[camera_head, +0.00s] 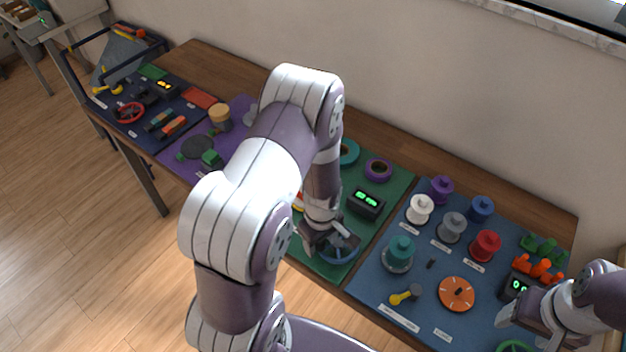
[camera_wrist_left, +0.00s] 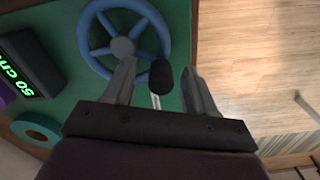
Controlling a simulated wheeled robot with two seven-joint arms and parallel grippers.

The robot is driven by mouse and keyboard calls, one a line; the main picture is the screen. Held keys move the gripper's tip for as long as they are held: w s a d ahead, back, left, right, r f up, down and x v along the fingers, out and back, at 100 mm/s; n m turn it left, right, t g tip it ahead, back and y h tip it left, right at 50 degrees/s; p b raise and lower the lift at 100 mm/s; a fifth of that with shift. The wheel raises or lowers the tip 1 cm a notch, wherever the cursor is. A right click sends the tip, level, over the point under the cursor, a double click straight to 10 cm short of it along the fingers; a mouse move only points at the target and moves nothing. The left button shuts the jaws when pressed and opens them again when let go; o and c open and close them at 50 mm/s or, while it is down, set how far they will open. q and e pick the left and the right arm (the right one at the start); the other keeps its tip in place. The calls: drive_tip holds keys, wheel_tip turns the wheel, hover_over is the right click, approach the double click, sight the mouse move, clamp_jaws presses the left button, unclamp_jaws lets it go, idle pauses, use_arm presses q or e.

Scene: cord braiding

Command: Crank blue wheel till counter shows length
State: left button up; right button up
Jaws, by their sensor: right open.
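The blue wheel (camera_head: 338,250) lies on the green mat and is partly covered by my left gripper (camera_head: 325,238). In the left wrist view the blue wheel (camera_wrist_left: 98,38) shows its rim, spokes and hub, with a black crank knob (camera_wrist_left: 160,76). My left gripper (camera_wrist_left: 158,66) is open, with the knob between its fingers and a gap visible beside it. The counter (camera_head: 366,203) is a black box with green digits; in the left wrist view the counter (camera_wrist_left: 22,72) seems to read 50 cm. My right gripper (camera_head: 522,318) is open at the lower right.
Purple and teal rings (camera_head: 378,170) lie behind the counter. The blue mat (camera_head: 400,325) to the right holds several spools, an orange disc (camera_head: 457,294) and another counter (camera_head: 515,288). A purple mat and a dark mat lie to the left. My left arm hides part of the table.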

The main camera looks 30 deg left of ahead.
use_arm(q)
drive_tip(key=shift+r, duration=0.15)
wheel_tip(320, 180, up, 12)
drive_tip(key=r, duration=0.1)
drive_tip(key=s+d+r+m+t, duration=0.1)
drive_tip(key=s+d+r+m, duration=0.4)
drive_tip(key=m, duration=0.8)
drive_tip(key=shift+m, duration=0.3)
drive_tip(key=shift+s, duration=0.15)
idle(1.1)
